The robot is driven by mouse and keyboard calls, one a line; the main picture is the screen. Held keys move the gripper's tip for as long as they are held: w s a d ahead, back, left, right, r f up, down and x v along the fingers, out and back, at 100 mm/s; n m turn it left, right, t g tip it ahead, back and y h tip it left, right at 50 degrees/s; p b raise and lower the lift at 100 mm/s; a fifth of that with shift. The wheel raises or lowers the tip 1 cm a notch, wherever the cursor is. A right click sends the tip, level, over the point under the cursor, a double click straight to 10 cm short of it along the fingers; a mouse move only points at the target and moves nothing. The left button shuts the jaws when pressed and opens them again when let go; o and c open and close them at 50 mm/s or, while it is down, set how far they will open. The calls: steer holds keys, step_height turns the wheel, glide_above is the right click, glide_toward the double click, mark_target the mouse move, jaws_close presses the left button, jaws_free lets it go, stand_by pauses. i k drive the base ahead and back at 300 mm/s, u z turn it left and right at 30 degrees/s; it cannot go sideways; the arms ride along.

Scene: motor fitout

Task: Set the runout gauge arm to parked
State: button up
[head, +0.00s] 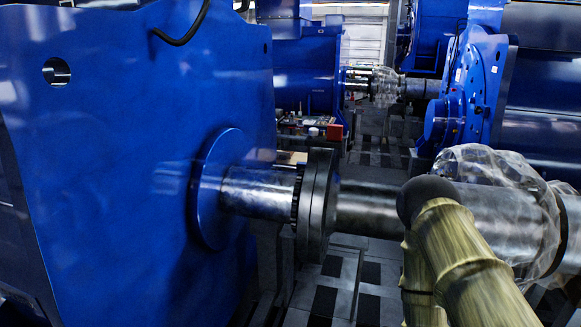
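I cannot make out a runout gauge arm in the head view. The steel shaft (262,192) comes out of a blue round hub on the large blue machine face. It runs through a dark coupling flange (318,205) and on to the right, where clear plastic sheeting (487,166) wraps it. My arm covers part of the shaft at the lower right. My gripper is not in view, so I cannot tell whether it is open or shut.
The large blue housing (110,160) fills the left side. More blue machines (307,75) stand behind, with a second plastic-wrapped shaft (383,85). A small red box (334,132) sits near the back centre. Grey floor with dark panels (375,272) shows below the shaft.

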mark_target(299, 165)
steer(key=z, duration=0.2)
steer(key=i, duration=1.15)
steer(key=u, duration=0.75)
